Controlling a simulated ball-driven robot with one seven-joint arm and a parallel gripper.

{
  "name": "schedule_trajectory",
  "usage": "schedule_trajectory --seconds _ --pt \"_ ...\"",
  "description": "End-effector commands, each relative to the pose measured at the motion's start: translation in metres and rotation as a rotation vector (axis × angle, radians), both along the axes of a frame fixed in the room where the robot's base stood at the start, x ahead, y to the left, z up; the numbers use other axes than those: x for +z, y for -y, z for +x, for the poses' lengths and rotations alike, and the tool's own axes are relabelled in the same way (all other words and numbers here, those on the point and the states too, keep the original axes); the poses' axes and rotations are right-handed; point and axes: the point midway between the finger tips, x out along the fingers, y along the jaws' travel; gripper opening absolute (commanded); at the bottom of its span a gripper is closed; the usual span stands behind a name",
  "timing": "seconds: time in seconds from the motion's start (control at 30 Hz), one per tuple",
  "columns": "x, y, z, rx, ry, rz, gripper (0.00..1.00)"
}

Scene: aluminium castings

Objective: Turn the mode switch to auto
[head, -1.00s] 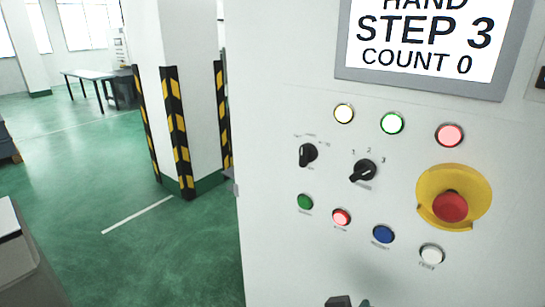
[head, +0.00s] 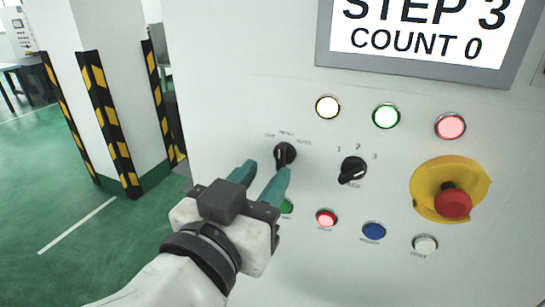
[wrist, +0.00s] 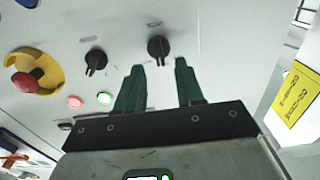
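The mode switch (head: 285,153) is a black rotary knob on the pale panel, with small labels above it, the right one seeming to read auto. Its handle looks roughly upright; the exact setting is hard to read. My gripper (head: 264,172) is open, with teal fingers reaching toward the knob from the lower left. In the wrist view the knob (wrist: 160,47) sits just beyond and between the two spread fingertips (wrist: 160,67), with nothing between them. I see no contact.
A second black knob (head: 352,169) marked 1, 2, 3 is to the right. A red emergency stop (head: 453,202) on yellow sticks out farther right. Lamps line the panel above and push buttons below, including a blue one (head: 373,231). The screen (head: 418,30) shows STEP 3, COUNT 0.

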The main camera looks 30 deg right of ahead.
Motion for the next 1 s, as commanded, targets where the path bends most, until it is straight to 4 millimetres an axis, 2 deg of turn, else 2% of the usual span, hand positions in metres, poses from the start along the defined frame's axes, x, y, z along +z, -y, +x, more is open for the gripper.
schedule_trajectory --seconds 0.1,0.3,0.67,1.0 --pt "0.001 0.016 0.011 -0.003 -0.002 0.001 0.37" --pt "0.0 0.031 0.022 -0.001 -0.003 0.0 0.37" --pt "-0.001 0.034 0.025 0.001 -0.001 0.0 0.37" --pt "-0.001 0.034 0.025 0.001 -0.002 0.001 0.05"
